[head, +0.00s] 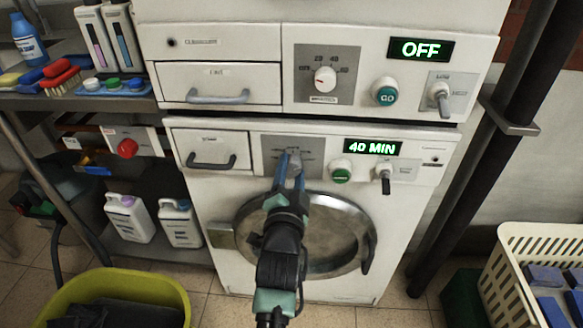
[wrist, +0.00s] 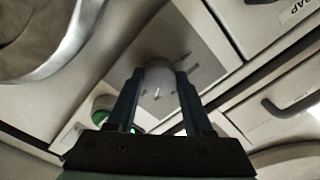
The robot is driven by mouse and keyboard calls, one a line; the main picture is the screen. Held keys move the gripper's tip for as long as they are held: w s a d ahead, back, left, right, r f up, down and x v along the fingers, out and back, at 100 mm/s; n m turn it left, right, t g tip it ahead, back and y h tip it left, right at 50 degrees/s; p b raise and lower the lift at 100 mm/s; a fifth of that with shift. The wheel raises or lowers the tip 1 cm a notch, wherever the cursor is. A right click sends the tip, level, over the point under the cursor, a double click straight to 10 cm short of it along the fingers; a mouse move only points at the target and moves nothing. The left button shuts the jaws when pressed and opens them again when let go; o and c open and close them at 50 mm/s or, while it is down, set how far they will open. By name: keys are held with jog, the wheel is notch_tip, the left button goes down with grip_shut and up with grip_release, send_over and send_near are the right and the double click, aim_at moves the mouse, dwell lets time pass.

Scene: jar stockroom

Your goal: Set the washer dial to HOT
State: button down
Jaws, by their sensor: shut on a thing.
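The lower machine (head: 217,230) has a round glass door and a panel with a dial (wrist: 158,78). My gripper (head: 290,158) reaches up to this panel and is shut on the dial, one finger on each side. In the wrist view the dial is a pale round knob between the fingertips, with a small white mark on its face. In the head view my fingers cover most of the dial. The printed words around it are too small to read, so I cannot tell its setting. The lower display (head: 372,147) reads 40 MIN.
The upper machine has its own dial (head: 325,80), a green GO button (head: 385,92) and a display reading OFF. A green button (head: 341,172) and a switch (head: 385,176) sit right of my gripper. A black pipe (head: 490,140) stands at the right.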

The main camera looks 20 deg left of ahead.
jog(key=shift+m+p, duration=0.95)
jog(key=shift+m, duration=0.95)
jog(key=shift+c, duration=1.5)
grip_release()
jog(key=shift+s, duration=0.15)
jog(key=p+v, duration=0.3)
jog(key=v, duration=0.2)
jog(key=shift+a+r+p, duration=0.1)
jog(key=shift+r+p, duration=0.05)
jog(key=shift+p, duration=0.25)
jog(key=b, duration=0.6)
send_near(290, 169)
jog(key=shift+v, duration=1.7)
